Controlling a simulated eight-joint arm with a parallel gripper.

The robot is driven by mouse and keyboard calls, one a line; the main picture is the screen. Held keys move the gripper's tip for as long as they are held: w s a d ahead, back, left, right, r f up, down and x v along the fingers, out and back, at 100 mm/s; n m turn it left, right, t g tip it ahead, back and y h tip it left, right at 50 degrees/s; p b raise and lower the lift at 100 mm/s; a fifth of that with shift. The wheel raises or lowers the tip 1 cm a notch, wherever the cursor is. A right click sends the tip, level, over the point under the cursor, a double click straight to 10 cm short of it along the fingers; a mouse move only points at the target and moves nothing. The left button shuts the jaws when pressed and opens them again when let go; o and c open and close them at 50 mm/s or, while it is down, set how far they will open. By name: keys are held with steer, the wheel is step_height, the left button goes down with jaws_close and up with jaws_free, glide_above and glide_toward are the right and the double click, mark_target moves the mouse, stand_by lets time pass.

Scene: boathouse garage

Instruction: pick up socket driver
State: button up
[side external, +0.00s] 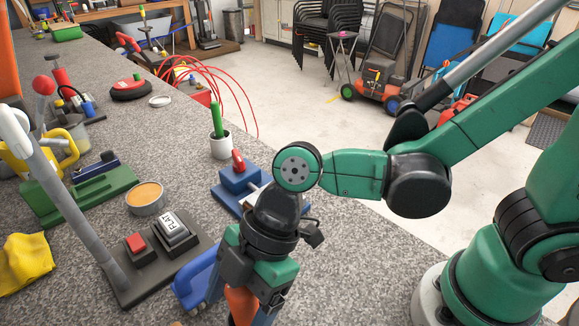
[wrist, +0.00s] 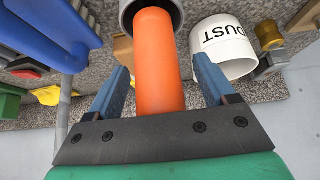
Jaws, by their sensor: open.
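An orange cylindrical handle, which looks like the socket driver's, (wrist: 158,65) stands between my gripper's fingers (wrist: 160,72) in the wrist view. Its far end goes into a grey round holder (wrist: 127,14); what is inside is hidden. My gripper is open, with one blue finger on each side of the handle and visible gaps. In the side external view, the orange handle (side external: 240,304) shows at the bottom, partly hidden by my gripper (side external: 246,290), which points down over the bench.
A white cup marked DUST (wrist: 226,58) stands close to the right finger in the wrist view. A blue frame-like tool (wrist: 48,32) is close on the left.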

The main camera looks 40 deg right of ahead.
jaws_close()
steer(key=shift+r, duration=0.15)
stand_by(0.4)
step_height(320, 180, up, 24)
stand_by(1.2)
steer(key=shift+r, duration=0.1)
